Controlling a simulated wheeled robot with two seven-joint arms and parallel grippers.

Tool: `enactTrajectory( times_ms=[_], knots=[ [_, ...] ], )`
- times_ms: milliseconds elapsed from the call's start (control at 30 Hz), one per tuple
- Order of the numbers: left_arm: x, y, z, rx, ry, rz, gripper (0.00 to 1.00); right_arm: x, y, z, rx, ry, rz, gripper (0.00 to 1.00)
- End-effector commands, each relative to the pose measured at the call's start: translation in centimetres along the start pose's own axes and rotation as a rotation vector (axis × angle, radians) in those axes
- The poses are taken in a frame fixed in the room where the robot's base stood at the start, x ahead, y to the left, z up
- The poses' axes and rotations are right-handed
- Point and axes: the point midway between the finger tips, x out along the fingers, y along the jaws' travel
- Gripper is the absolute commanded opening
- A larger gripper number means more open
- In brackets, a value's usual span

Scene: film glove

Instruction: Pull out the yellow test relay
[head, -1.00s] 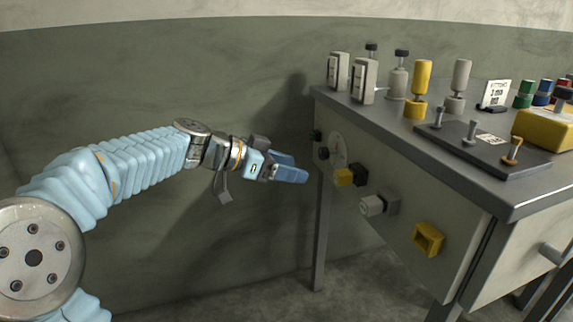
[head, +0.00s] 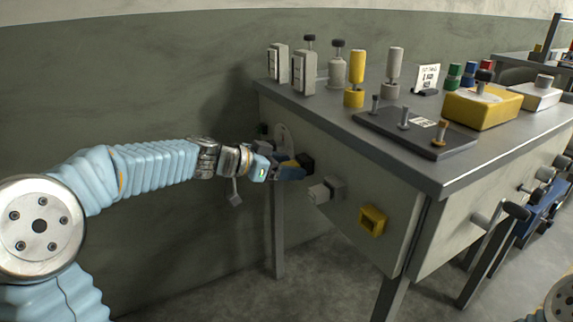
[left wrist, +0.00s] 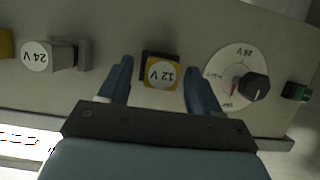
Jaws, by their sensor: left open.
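The yellow test relay (left wrist: 162,74) is a small yellow block with a round white "12 V" label and a black base (left wrist: 158,54), fixed to the front panel of the bench. In the head view the relay (head: 290,163) is partly hidden behind my left gripper (head: 289,172). In the left wrist view my left gripper (left wrist: 158,80) is open, with one blue finger on each side of the relay and a gap to each. I cannot tell how deep the fingers reach along it. My right gripper is not in view.
A grey "24 V" block (left wrist: 48,56) and a dial (left wrist: 229,77) flank the relay. A yellow square socket (head: 373,220) sits further right on the panel. The wall side is clear.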

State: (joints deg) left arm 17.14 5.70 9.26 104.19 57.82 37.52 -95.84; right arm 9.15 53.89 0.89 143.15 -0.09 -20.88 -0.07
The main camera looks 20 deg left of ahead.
Motion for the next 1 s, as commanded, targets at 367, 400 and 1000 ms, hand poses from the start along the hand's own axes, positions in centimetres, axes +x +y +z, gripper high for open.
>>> enactTrajectory(
  times_ms=[367, 400, 1000],
  knots=[
    [0.13, 0.00, -0.01, 0.000, 0.000, 0.000, 0.48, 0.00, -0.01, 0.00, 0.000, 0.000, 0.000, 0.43],
    [0.13, 0.00, -0.01, 0.000, 0.000, 0.000, 0.42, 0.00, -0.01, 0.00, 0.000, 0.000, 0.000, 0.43],
    [0.10, -0.01, -0.02, 0.000, 0.001, 0.000, 0.00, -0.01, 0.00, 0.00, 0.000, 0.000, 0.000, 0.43]
  ],
)
